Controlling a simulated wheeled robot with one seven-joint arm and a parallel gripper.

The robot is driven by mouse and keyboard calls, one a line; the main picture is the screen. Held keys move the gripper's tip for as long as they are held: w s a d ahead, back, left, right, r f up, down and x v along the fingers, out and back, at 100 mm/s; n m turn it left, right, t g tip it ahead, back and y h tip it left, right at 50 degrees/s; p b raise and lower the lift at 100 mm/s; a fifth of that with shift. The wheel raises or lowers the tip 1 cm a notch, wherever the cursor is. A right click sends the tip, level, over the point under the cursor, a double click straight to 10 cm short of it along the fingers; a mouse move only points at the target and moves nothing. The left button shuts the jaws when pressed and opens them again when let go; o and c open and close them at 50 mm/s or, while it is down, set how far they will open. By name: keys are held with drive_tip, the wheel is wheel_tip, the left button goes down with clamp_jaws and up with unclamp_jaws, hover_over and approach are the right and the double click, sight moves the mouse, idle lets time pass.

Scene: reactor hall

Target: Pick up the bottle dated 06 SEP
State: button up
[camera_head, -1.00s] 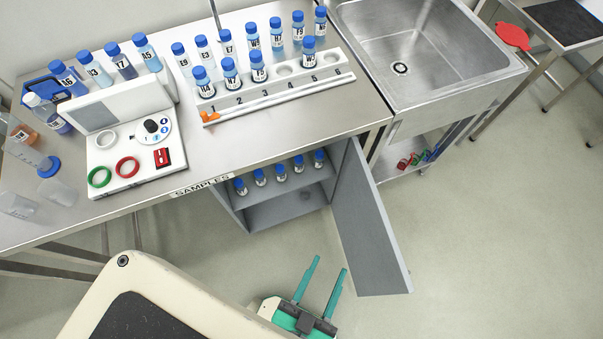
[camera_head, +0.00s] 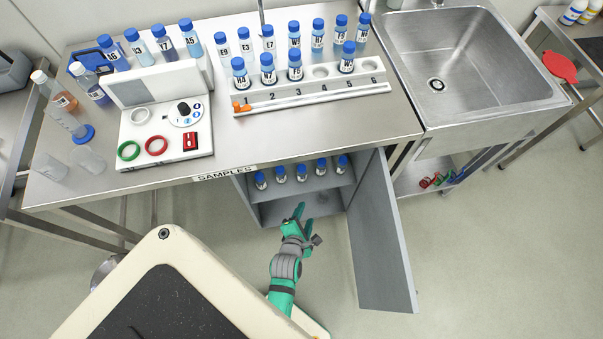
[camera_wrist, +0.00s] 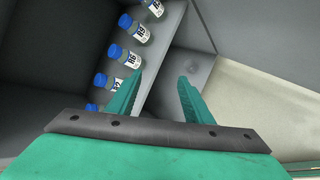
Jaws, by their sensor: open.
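Several small blue-capped bottles stand in a row on the upper shelf inside the open cabinet, among them the leftmost (camera_head: 261,181) and the rightmost (camera_head: 342,165). In the wrist view they run along the left, one (camera_wrist: 122,56) near the middle of the row. They carry white labels, but I cannot read a date on any. My gripper (camera_head: 303,214) is at the cabinet opening, below and in front of the row. In the wrist view my gripper (camera_wrist: 161,78) is open and empty, its left finger covering part of the lower bottles.
The cabinet door (camera_head: 384,235) stands open on the right. The worktop (camera_head: 330,125) above carries a white numbered rack (camera_head: 310,98) with bottles and a white device (camera_head: 165,135). A sink (camera_head: 440,60) is at the right. The floor beyond the door is clear.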

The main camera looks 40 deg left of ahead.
sight(302, 167)
drive_tip(key=w+a+f+n, duration=0.1)
drive_tip(key=w+a+n, duration=0.2)
drive_tip(key=w+a, duration=0.1)
drive_tip(key=w+a+f+n, duration=0.1)
drive_tip(key=w+a+n, duration=0.3)
drive_tip(key=w, duration=0.3)
drive_tip(key=w+a+f+n+g, duration=0.1)
drive_tip(key=w+a+n, duration=0.3)
drive_tip(key=w+a, duration=0.1)
drive_tip(key=shift+w+a, duration=0.25)
drive_tip(key=shift+w, duration=0.2)
drive_tip(key=shift+w+a+f, duration=0.15)
drive_tip(key=shift+w+f, duration=0.2)
drive_tip(key=shift+f, duration=0.15)
drive_tip(key=c, duration=1.1)
drive_tip(key=shift+r, duration=0.1)
